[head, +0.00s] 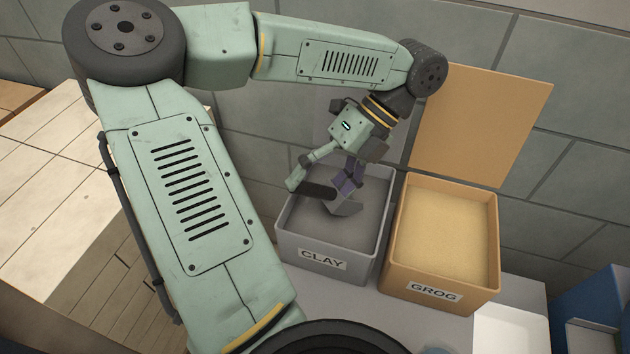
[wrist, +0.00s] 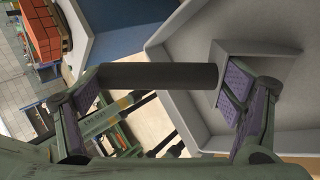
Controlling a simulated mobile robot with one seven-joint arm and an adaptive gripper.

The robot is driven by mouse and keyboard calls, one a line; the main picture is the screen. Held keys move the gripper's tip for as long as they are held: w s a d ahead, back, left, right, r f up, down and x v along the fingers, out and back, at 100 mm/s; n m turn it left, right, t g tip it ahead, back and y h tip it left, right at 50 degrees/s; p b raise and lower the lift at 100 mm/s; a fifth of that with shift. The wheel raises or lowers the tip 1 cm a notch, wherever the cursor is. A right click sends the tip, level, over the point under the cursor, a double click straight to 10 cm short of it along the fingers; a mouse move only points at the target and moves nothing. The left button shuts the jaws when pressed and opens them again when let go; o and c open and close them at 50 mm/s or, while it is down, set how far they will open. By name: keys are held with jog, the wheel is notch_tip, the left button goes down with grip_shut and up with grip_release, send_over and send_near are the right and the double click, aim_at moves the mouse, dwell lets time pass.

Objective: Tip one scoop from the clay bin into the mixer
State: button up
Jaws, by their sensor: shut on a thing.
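The grey clay bin (head: 289,246), labelled CLAY, stands open against the wall. My gripper (head: 325,182) is over it, pointing down, and is shut on the scoop. The scoop's dark handle (head: 317,190) and grey head (head: 345,208) show at the bin's mouth, with the head low over the grey clay (head: 360,233). I cannot tell whether the head touches the clay or holds any. In the wrist view, the dark handle (wrist: 165,76) lies between the fingers of my gripper (wrist: 162,92), with the grey head (wrist: 262,66) at the right. I cannot identify the mixer in either view.
The tan grog bin (head: 440,291), full of pale material, stands close to the clay bin's right, its lid (head: 478,120) upright behind. A white tray (head: 510,332) and a blue object (head: 590,305) are at the lower right. Red bricks (wrist: 42,38) show in the wrist view.

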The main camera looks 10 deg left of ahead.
aim_at(305, 182)
jog(key=shift+w+d+f+b, duration=0.15)
jog(key=shift+f+b, duration=0.15)
jog(key=shift+f, duration=0.35)
jog(key=shift+s+a+f+t+h+b, duration=0.25)
jog(key=shift+f+t+h+b, duration=0.25)
jog(key=shift+h+b, duration=0.2)
jog(key=shift+s+a+f+t+h+b, duration=0.2)
jog(key=shift+a+t+h+b, duration=0.15)
jog(key=shift+t+h, duration=0.35)
jog(key=shift+r, duration=0.55)
jog(key=shift+s+a+r+t+h, duration=0.2)
jog(key=shift+r+t+h, duration=0.1)
jog(key=shift+r+h, duration=0.2)
jog(key=shift+s+a+r+t+h, duration=0.2)
jog(key=shift+r+t+h, duration=0.1)
jog(key=shift+r+h, duration=0.25)
jog(key=shift+s+a+r+t+h, duration=0.1)
jog(key=shift+a+r+t+h, duration=0.1)
jog(key=shift+r+t+h, duration=0.3)
jog(key=shift+t+h, duration=0.3)
jog(key=shift+h, duration=0.15)
jog(key=shift+s+a+r+p, duration=0.2)
jog(key=shift+r+p, duration=0.2)
jog(key=shift+r, duration=0.5)
jog(key=shift+s+a+r+p, duration=0.1)
jog(key=shift+a+r+p, duration=0.25)
jog(key=shift+r, duration=0.6)
jog(key=shift+s+a+r+p, duration=0.15)
jog(key=shift+r+p, duration=0.35)
jog(key=shift+r, duration=0.4)
